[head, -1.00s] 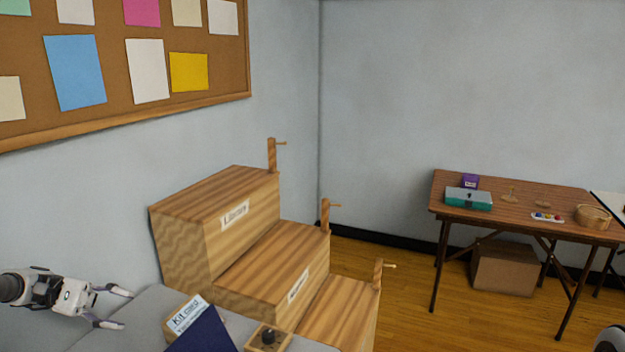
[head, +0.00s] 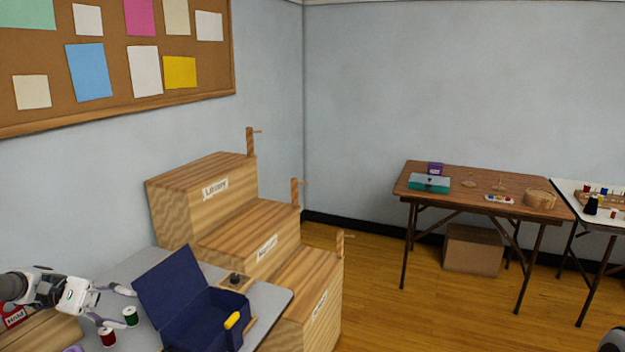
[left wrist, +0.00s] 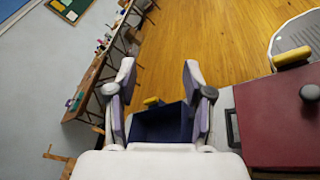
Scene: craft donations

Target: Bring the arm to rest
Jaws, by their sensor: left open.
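My left gripper (head: 122,308) is at the lower left of the head view, open and empty, with its fingers pointing right. It is over or beside the grey table (head: 268,298), near a green spool (head: 130,316) and a red spool (head: 108,337). I cannot tell its exact height. In the left wrist view its two fingers (left wrist: 159,75) are spread apart. An open navy box (head: 195,315), lid raised, stands just right of it, with a yellow object (head: 232,320) at its edge. The box also shows beyond the fingers in the wrist view (left wrist: 160,125).
Stepped wooden bins (head: 205,195) with labels and upright posts stand behind the grey table. A brown folding table (head: 470,185) with small items stands farther right, a cardboard box (head: 473,250) beneath it. A white table (head: 568,200) is at the right edge. Wooden floor between is clear.

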